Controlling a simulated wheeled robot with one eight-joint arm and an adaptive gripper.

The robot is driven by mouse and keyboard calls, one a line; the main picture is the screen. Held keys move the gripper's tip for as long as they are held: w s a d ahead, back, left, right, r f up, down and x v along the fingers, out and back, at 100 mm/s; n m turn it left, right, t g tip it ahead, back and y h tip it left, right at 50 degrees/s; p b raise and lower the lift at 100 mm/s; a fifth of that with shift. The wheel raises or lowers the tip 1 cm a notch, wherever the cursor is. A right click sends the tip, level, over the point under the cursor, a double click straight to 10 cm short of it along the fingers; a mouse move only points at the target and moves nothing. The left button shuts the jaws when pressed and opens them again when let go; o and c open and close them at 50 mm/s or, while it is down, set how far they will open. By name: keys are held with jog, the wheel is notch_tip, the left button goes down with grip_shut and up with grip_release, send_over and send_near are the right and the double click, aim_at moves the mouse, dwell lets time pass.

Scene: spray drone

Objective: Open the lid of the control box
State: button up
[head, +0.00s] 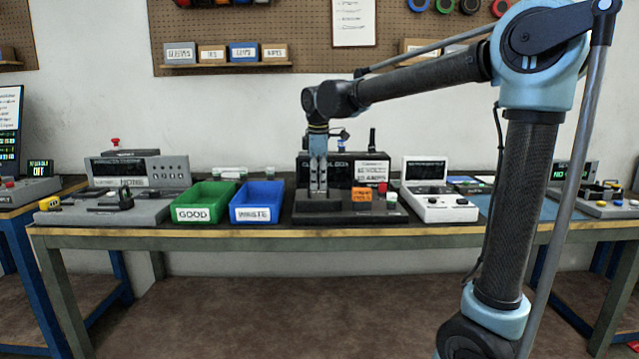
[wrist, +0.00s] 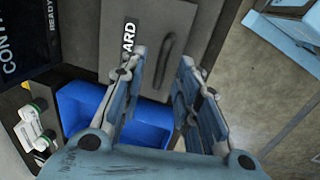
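The control box (head: 340,168) is a dark unit with white lettering at the back middle of the workbench in the head view. My gripper (head: 318,190) points down in front of its left part and hides some of it. In the wrist view a grey panel (wrist: 120,22) with letters ending in "ARD" and a dark handle (wrist: 167,58) lies beyond the fingers. My gripper (wrist: 163,62) is open and empty there. The handle shows between the fingertips; whether they reach it I cannot tell. A black display (wrist: 22,35) reading "CONT" and "READY" is at upper left. Whether the lid is shut is unclear.
A green bin (head: 205,198) marked GOOD and a blue bin (head: 257,201) stand left of the box. An orange block (head: 362,194) sits close right of my gripper. A white instrument (head: 438,203) stands further right. Small white vials (wrist: 35,128) show in the wrist view.

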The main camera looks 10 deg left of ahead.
jog(key=shift+f, duration=0.5)
grip_shut()
jog(key=shift+w+a+r, duration=0.1)
